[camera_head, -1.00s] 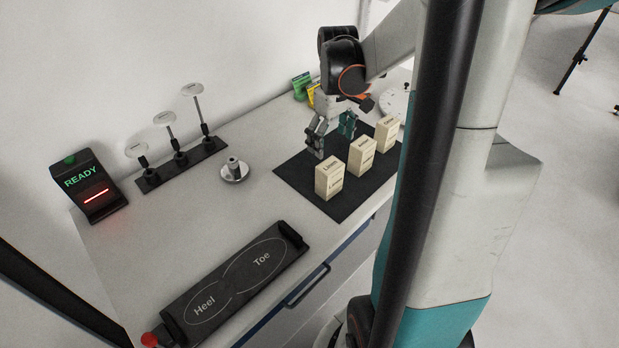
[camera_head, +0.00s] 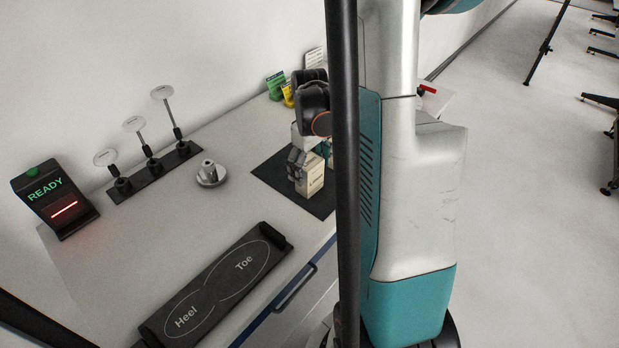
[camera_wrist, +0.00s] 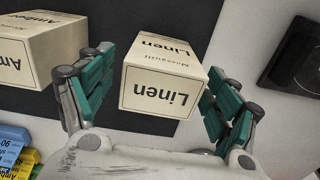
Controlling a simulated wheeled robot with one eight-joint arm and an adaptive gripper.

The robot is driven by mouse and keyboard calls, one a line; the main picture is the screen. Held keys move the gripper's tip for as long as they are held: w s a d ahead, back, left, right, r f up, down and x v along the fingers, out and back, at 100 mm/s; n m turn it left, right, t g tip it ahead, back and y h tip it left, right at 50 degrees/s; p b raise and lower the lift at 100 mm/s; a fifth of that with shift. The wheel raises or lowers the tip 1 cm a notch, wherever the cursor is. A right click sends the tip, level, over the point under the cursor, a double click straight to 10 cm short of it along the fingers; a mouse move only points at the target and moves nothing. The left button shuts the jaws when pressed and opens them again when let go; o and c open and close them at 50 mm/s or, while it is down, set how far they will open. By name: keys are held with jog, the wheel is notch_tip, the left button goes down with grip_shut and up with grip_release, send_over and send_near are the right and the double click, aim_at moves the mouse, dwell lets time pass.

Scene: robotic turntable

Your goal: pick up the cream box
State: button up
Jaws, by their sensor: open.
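A cream box labelled "Linen" (camera_wrist: 162,88) stands on the black mat (camera_wrist: 212,14) in the wrist view. My gripper (camera_wrist: 156,90) is open, with one teal finger on each side of this box. I cannot tell whether the fingers touch it. A second cream box (camera_wrist: 44,48), its label partly cut off, stands to the left in the wrist view, outside the left finger. In the head view, my gripper (camera_head: 296,158) is at a cream box (camera_head: 312,178) near the front of the mat (camera_head: 272,170). My arm and a black post hide the rest of the mat and any other boxes.
A small grey round piece (camera_head: 209,174) sits left of the mat. A Heel-Toe board (camera_head: 218,282) lies along the table's front. Three disc-topped stands (camera_head: 150,165) and a READY display (camera_head: 54,200) stand at the back left. Green and yellow packets (camera_head: 280,88) are behind the mat.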

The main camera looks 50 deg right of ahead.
notch_tip(320, 180, down, 3)
jog(key=shift+b, duration=0.35)
jog(key=c, duration=1.3)
jog(key=shift+r, duration=0.1)
